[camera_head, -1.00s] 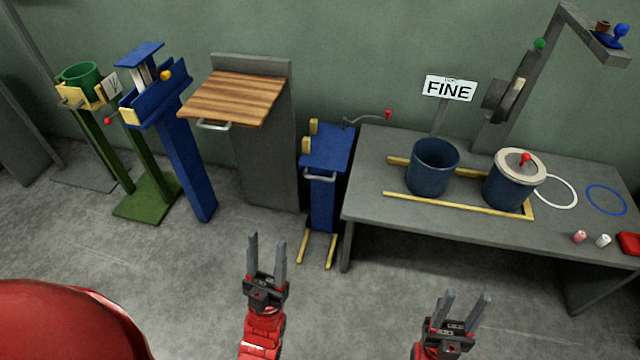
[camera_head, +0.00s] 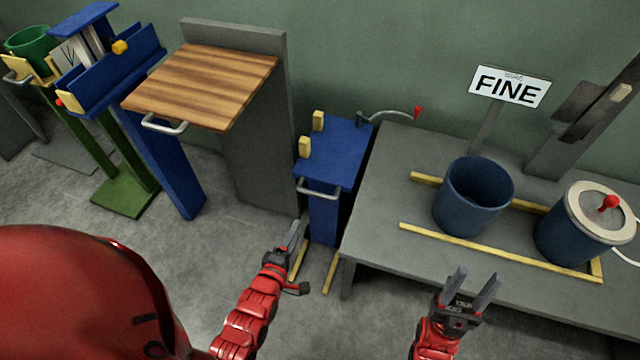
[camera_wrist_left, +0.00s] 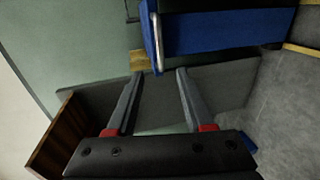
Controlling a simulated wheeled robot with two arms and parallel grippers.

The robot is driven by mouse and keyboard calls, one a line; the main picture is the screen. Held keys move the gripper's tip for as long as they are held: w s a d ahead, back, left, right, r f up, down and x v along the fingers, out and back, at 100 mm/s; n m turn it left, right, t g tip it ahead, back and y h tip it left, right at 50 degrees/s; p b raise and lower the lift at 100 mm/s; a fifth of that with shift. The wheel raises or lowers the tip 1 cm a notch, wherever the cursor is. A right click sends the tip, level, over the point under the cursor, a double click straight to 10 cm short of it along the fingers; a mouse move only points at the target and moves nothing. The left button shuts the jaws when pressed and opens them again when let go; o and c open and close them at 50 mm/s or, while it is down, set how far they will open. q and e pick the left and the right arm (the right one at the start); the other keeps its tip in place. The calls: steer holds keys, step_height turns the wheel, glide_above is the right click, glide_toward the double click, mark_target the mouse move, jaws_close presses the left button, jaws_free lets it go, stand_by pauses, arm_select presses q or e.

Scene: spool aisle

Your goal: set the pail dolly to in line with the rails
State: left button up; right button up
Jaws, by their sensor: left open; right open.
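The blue pail dolly (camera_head: 336,150) stands between the wood-topped stand and the table, with two yellow blocks on its top and a pale handle (camera_head: 320,193) at its front. Its top carries no pail. Yellow floor rails (camera_head: 332,272) show at its foot. My left gripper (camera_head: 291,236) is open, in front of and below the handle, apart from it. In the left wrist view the handle (camera_wrist_left: 156,42) and blue body (camera_wrist_left: 220,32) lie beyond my open fingers (camera_wrist_left: 158,78), with nothing between them. My right gripper (camera_head: 474,282) is open and empty before the table's front edge.
The grey table (camera_head: 385,195) holds yellow table rails (camera_head: 455,243), an open blue pail (camera_head: 470,205) and a lidded pail (camera_head: 575,235). A red-tipped lever (camera_head: 395,113) is behind the dolly. The wood-topped stand (camera_head: 205,85) is close on the left.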

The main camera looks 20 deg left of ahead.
mark_target(315, 192)
arm_select(q)
steer(key=x, duration=1.7)
steer(key=shift+w+b, duration=0.1)
steer(key=shift+b, duration=0.3)
jaws_close()
stand_by(0.6)
